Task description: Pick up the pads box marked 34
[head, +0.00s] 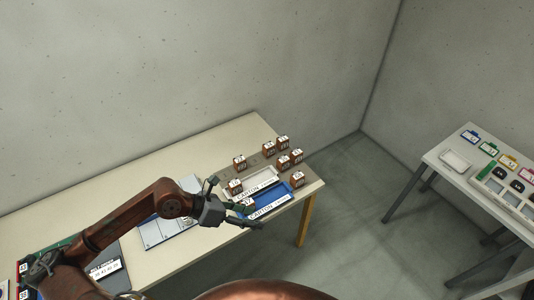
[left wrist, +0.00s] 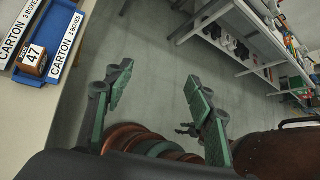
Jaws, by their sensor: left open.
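Several small brown boxes with white labels stand at the right end of the long table in the head view, among them a rear box (head: 283,142) and a front right box (head: 297,179). Their numbers are too small to read there, so I cannot tell which is 34. A box marked 47 (left wrist: 33,58) shows in the left wrist view, at the carton tray (left wrist: 62,22). My left gripper (head: 243,207) is open and empty, over the table's front edge by the trays; its spread fingers (left wrist: 157,82) have floor behind them. A small dark claw-like shape in the left wrist view may be my right gripper.
A white carton tray (head: 262,178) and a blue carton tray (head: 272,202) lie close to the boxes. A second table (head: 436,158) with trays stands at the right, across open floor (head: 345,205).

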